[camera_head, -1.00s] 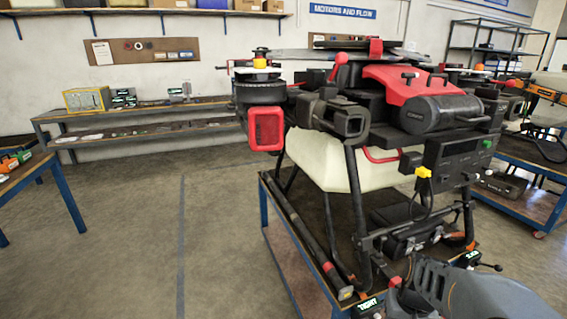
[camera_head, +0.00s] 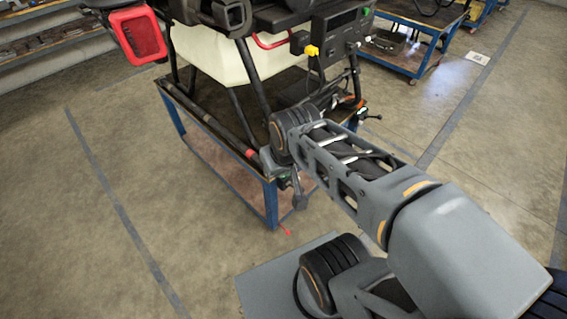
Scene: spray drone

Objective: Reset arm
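My grey arm reaches from the lower right toward the front edge of the cart (camera_head: 272,205) that carries the drone. The arm's far joint overlaps the cart's front corner. A small grey part hangs below that joint in front of the cart. I cannot make out my gripper's fingers there or whether they hold anything. The spray drone stands on the cart, with its pale tank (camera_head: 212,62), black legs and red-framed lamp-like part (camera_head: 137,36) showing. Its top is cut off by the frame.
A second blue-framed cart (camera_head: 398,56) stands at the back right. Shelving (camera_head: 45,40) runs along the back left. A small red piece (camera_head: 286,231) shows below the cart's front corner. The concrete floor (camera_head: 60,220) is open at left and right.

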